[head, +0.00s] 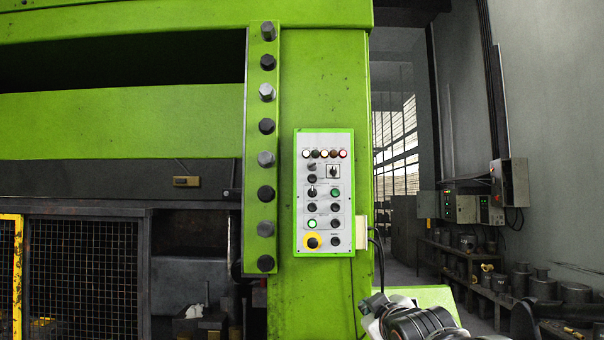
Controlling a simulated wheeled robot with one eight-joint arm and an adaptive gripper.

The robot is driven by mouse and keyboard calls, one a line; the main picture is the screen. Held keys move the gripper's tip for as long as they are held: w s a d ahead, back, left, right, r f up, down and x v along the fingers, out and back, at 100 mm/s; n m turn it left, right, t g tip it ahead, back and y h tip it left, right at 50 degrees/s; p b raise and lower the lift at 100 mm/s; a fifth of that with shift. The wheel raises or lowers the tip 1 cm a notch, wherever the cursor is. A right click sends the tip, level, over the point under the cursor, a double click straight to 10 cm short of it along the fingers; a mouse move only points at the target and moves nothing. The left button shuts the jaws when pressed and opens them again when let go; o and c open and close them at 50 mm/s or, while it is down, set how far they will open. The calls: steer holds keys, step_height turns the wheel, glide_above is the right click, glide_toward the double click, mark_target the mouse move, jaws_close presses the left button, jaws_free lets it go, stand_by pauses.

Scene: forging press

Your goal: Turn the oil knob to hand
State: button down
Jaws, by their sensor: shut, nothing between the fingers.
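A light grey control panel (325,216) with a green border stands upright on the green press column. It carries several black knobs and buttons. A selector switch on a white square plate (333,173) is at the upper right, and a black knob with a light mark (311,191) is at the left. The labels are too small to read, so I cannot tell which is the oil knob or where it points. Part of my arm shows at the bottom right, below the panel and apart from it. I cannot make out my gripper's fingers.
A row of bolts (265,159) runs down the column left of the panel. Cables (378,255) hang at its right. A bench with pots (540,288) stands far right. The space before the panel looks clear.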

mark_target(312, 191)
steer(key=w+a+r+n+t+y+p, duration=0.25)
steer(key=w+a+r+p, duration=0.25)
steer(key=r, duration=0.4)
steer(key=w+a+r+n+t+y+p, duration=0.1)
steer(key=w+a+r+n+y+p, duration=0.1)
steer(key=w+a+r+n+p, duration=0.5)
steer(key=w+a+r+t+y+p, duration=0.2)
steer(key=w+a+r, duration=0.15)
steer(key=r, duration=0.75)
steer(key=w, duration=0.6)
steer(key=w+p, duration=0.1)
steer(key=w, duration=0.2)
steer(key=shift+w+d, duration=0.1)
steer(key=shift+d, duration=0.2)
steer(key=shift+d+r, duration=0.1)
steer(key=shift+d, duration=0.6)
steer(key=shift+d+b, duration=0.5)
steer(key=shift+b, duration=0.25)
stand_by(2.7)
